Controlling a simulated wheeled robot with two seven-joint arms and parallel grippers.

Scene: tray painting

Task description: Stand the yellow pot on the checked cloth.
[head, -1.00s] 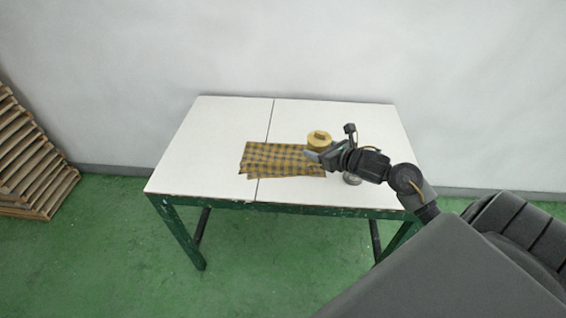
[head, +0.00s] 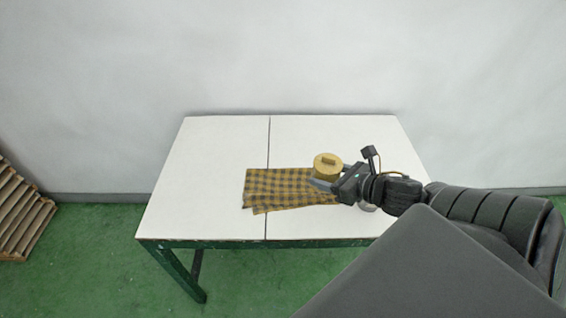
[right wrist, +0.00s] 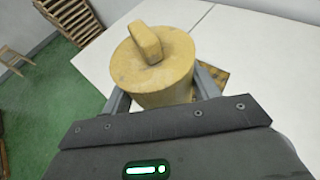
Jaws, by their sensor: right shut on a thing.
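The yellow pot (head: 327,164) is round, with a lid and a block-shaped knob. In the head view it is upright at the back right end of the checked cloth (head: 280,187), which is yellow and dark and lies flat on the table. My right gripper (head: 324,183) is shut on the pot. In the right wrist view the pot (right wrist: 150,70) sits between the two fingers, and a bit of the cloth (right wrist: 218,76) shows beside it. Whether the pot's base touches anything is hidden. My left gripper is not in view.
The white table (head: 205,180) has a seam across its top and a green frame. A small greyish object (head: 368,207) stands on it, mostly hidden behind my right arm. The left half is clear. Wooden pallets (head: 20,215) are stacked on the floor at far left.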

